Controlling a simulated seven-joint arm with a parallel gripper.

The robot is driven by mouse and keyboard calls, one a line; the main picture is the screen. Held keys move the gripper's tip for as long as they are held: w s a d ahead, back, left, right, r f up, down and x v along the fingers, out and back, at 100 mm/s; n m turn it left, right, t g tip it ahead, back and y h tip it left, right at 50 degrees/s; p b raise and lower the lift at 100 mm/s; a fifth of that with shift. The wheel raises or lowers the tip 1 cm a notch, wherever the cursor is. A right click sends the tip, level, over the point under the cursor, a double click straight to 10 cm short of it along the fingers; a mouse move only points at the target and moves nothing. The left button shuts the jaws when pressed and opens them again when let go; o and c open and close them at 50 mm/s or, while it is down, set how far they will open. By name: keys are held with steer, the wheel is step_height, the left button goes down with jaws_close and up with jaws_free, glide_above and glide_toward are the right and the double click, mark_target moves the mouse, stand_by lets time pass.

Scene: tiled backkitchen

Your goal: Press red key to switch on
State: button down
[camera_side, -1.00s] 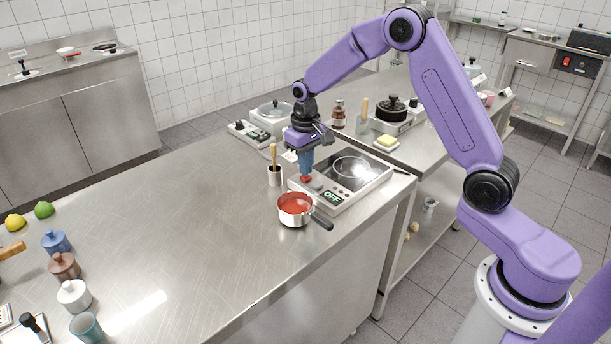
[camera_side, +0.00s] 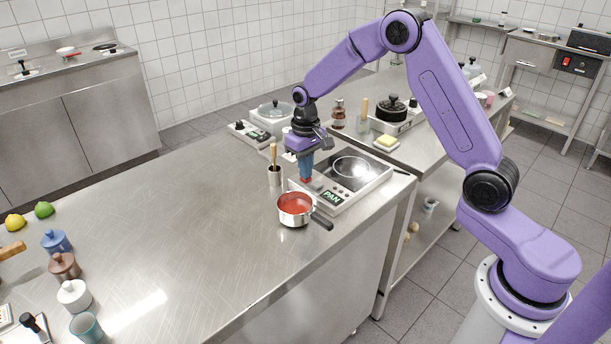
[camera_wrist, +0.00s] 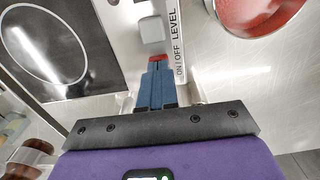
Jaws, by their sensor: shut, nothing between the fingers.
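The cooker (camera_side: 352,176) is a flat unit with a black glass top and a ring marking, near the counter's right edge. Its display (camera_side: 333,198) reads PAN. In the wrist view the red key (camera_wrist: 158,58) sits by the ON/OFF lettering, beside a grey key (camera_wrist: 152,30). My gripper (camera_wrist: 157,72) is shut and empty, with its blue fingertips pointing down at the red key and partly hiding it. The tips appear to touch it. In the side view my gripper (camera_side: 305,180) stands over the cooker's left front panel.
A saucepan with red contents (camera_side: 295,210) stands just in front of the cooker, its dark handle (camera_side: 322,221) pointing right. A utensil pot (camera_side: 274,176) stands close left of my gripper. The counter's middle is clear.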

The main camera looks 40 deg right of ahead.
steer(key=shift+r, duration=3.45)
steer(key=shift+a, duration=0.1)
steer(key=s+a+r+n, duration=0.2)
steer(key=s+a+n, duration=0.15)
steer(key=s, duration=0.45)
steer(key=s+a+r+n, duration=0.2)
steer(key=s+a, duration=0.3)
steer(key=s, duration=0.3)
steer(key=s+d+n, duration=0.2)
steer(key=s+n, duration=0.1)
steer(key=s, duration=0.7)
steer(key=s+d+n, duration=0.2)
steer(key=s+n, duration=0.2)
steer(key=s, duration=0.7)
steer(key=shift+f, duration=0.3)
